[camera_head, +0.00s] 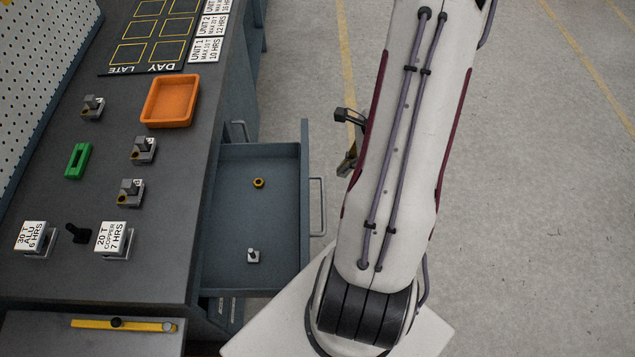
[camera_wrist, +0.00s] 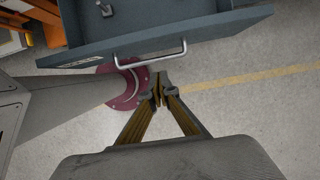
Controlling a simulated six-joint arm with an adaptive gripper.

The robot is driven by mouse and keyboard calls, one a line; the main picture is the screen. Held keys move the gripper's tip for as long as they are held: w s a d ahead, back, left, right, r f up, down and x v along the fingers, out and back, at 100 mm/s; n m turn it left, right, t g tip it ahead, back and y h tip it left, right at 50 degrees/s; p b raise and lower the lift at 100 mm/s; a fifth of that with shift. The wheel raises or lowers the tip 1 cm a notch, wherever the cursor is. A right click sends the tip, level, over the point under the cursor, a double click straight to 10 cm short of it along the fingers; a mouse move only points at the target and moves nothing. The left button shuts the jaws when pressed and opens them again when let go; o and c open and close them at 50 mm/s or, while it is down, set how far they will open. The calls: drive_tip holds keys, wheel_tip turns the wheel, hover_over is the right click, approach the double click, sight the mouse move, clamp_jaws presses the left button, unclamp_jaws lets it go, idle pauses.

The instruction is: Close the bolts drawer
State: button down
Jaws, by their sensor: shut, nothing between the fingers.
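The drawer (camera_head: 230,222) stands open, pulled out to the right of the workbench in the head view. A brass-coloured ring (camera_head: 258,183) and a small grey metal piece (camera_head: 253,256) lie inside it. Its bar handle (camera_head: 318,206) is on the outer front. My gripper (camera_head: 346,165) is partly hidden behind my arm, to the right of the drawer front. In the wrist view my gripper (camera_wrist: 160,88) has its fingertips together, empty. The handle (camera_wrist: 150,55) and drawer front (camera_wrist: 215,30) appear just beyond the fingertips, with a visible gap. I cannot read any drawer label.
The workbench top (camera_head: 160,235) holds an orange tray (camera_head: 170,101), a green block (camera_head: 78,161), several small metal fixtures and label cards. Another handle (camera_head: 240,131) shows on the bench side behind the open drawer. Open floor (camera_head: 540,200) lies to the right of my arm.

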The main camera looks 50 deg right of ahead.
drive_tip(key=w+a+f, duration=0.4)
drive_tip(key=a+f, duration=0.1)
drive_tip(key=f, duration=0.2)
drive_tip(key=shift+w, duration=0.4)
idle(0.4)
drive_tip(key=shift+f, duration=0.1)
idle(0.3)
drive_tip(key=w+a, duration=1.5)
drive_tip(key=w, duration=0.1)
drive_tip(key=shift+a, duration=0.35)
drive_tip(key=shift+s+d, duration=0.1)
drive_tip(key=shift+s, duration=0.05)
drive_tip(key=s+d+r, duration=0.5)
drive_tip(key=r, duration=0.4)
drive_tip(key=shift+r, duration=0.15)
idle(1.1)
